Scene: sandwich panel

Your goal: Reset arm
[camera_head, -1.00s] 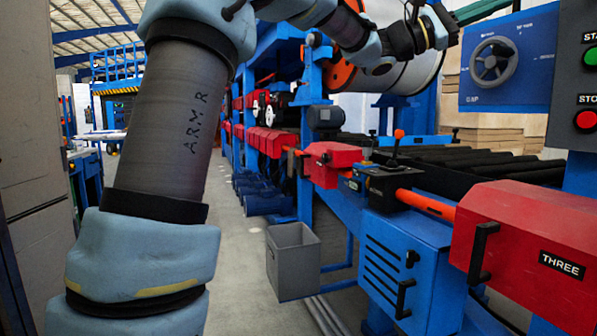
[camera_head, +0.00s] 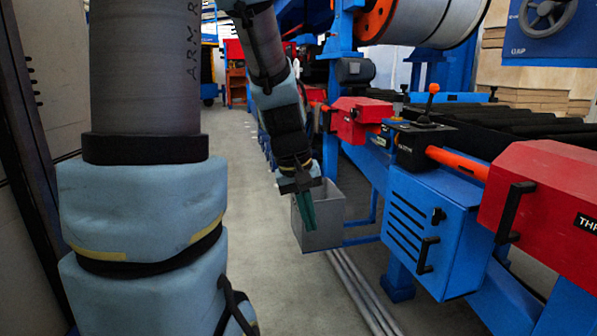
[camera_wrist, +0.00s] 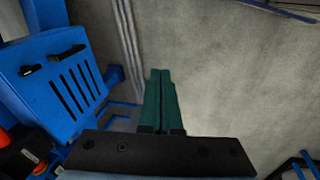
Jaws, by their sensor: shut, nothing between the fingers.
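My gripper (camera_head: 308,226) hangs from my folded arm in the middle of the head view, pointing down. Its green fingers are together with nothing between them. In the head view it shows in front of the grey open bin (camera_head: 327,227). In the wrist view my gripper (camera_wrist: 160,75) also has its two green fingers side by side, over bare concrete floor. The black bar behind the fingers spans the bottom of the wrist view.
To the right stands the blue machine with a vented blue cabinet (camera_head: 422,230), also in the wrist view (camera_wrist: 65,88). Red boxes (camera_head: 545,185), a joystick panel (camera_head: 425,138) and black rollers (camera_head: 515,125) top it. Grey pipes (camera_head: 362,290) lie on the floor. The aisle floor (camera_head: 270,270) is clear.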

